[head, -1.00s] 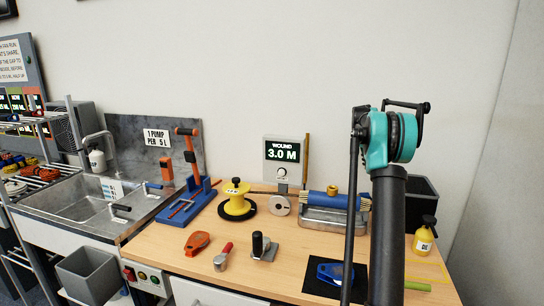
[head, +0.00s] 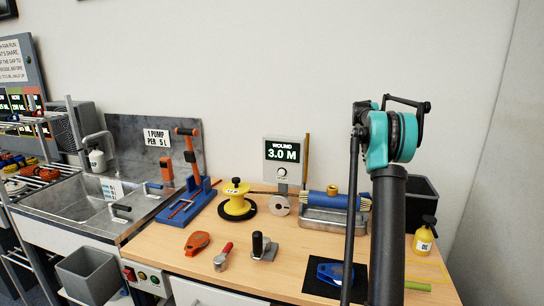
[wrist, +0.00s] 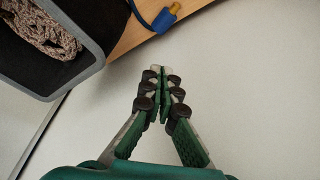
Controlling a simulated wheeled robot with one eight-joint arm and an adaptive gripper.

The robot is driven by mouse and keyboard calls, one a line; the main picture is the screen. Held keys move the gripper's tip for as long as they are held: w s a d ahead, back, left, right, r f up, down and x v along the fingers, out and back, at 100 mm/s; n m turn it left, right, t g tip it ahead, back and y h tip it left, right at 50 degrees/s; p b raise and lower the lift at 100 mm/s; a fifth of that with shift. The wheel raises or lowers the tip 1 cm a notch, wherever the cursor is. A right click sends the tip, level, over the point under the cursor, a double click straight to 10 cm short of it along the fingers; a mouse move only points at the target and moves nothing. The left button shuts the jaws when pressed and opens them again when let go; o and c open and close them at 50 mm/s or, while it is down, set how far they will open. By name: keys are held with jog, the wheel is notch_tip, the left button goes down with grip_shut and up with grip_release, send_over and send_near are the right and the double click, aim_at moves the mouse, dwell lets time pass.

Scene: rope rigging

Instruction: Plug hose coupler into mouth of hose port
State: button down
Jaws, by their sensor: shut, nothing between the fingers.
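My gripper (wrist: 160,72) shows in the wrist view with its fingertips together and nothing between them. A blue piece with a yellow tip (wrist: 168,15) lies at the top of the wrist view, on or near the wooden surface, with a thin dark line curving to it. It may be the hose coupler; my fingertips are apart from it. In the head view, a blue cylinder with a brass fitting on top (head: 333,191) sits at a grey tray. I cannot tell whether it is the hose port. My gripper is outside the head view.
A grey bin (wrist: 92,62) holding rope stands at the wrist view's upper left. On the bench (head: 200,263) are a yellow spool (head: 237,205), a blue tool on a black mat (head: 328,273) and a yellow bottle (head: 424,240). A sink (head: 75,205) is at left.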

jog(key=shift+r, duration=0.2)
dwell(0.4)
jog(key=shift+r, duration=1.9)
jog(key=shift+s, duration=0.1)
